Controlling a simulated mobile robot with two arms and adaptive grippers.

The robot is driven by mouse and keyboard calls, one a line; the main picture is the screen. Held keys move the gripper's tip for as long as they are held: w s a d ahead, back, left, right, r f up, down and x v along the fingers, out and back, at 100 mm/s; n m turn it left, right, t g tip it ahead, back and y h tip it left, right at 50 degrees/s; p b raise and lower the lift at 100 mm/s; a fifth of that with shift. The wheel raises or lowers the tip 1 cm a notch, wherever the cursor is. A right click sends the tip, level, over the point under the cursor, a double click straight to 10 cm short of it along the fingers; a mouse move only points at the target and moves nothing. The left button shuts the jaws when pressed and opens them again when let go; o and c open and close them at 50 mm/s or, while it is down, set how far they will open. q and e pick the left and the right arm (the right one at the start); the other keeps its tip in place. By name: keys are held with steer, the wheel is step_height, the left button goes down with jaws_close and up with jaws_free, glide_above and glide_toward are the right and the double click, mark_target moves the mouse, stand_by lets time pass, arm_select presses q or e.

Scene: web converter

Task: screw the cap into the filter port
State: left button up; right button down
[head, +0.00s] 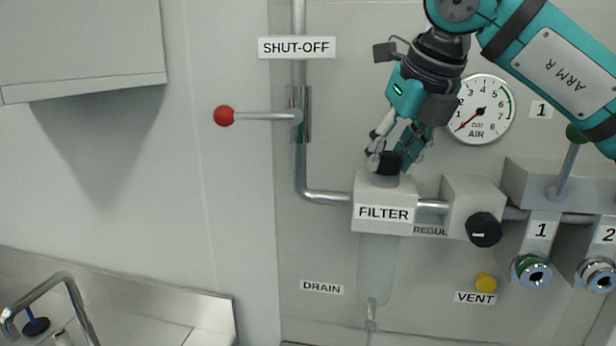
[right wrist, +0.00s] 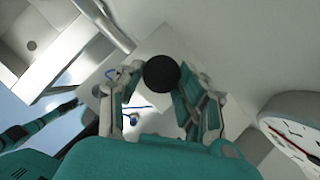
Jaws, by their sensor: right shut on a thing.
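The black cap (head: 388,163) sits at the top of the filter housing (head: 384,207), over the port collar (head: 383,180). My right gripper (head: 390,160) comes down from above and is shut on the cap, with a finger on either side. In the right wrist view the round cap (right wrist: 161,73) lies between the fingertips of the gripper (right wrist: 160,85). The cap hides the port opening, so I cannot tell how far it is seated. My left gripper is not in the head view.
A pressure gauge (head: 479,110) is right of my right gripper. A shut-off lever with a red knob (head: 224,116) is to the left. A regulator with a black knob (head: 483,229) stands right of the filter. A sink with a tap (head: 62,282) is at lower left.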

steer(key=shift+m, duration=0.3)
steer(key=m, duration=0.1)
steer(key=m+h+b, duration=0.1)
steer(key=shift+a+f+m, duration=0.1)
steer(key=shift+a+m, duration=0.05)
steer(key=shift+m, duration=0.15)
steer(key=shift+m+h, duration=0.6)
steer(key=shift+m, duration=0.1)
steer(key=shift+a+m+h, duration=0.15)
steer(key=shift+m+h, duration=0.45)
steer(key=shift+m, duration=0.5)
steer(key=shift+w+m+h, duration=0.15)
steer(key=shift+m+h, duration=0.15)
steer(key=shift+m, duration=0.6)
steer(key=shift+f, duration=0.1)
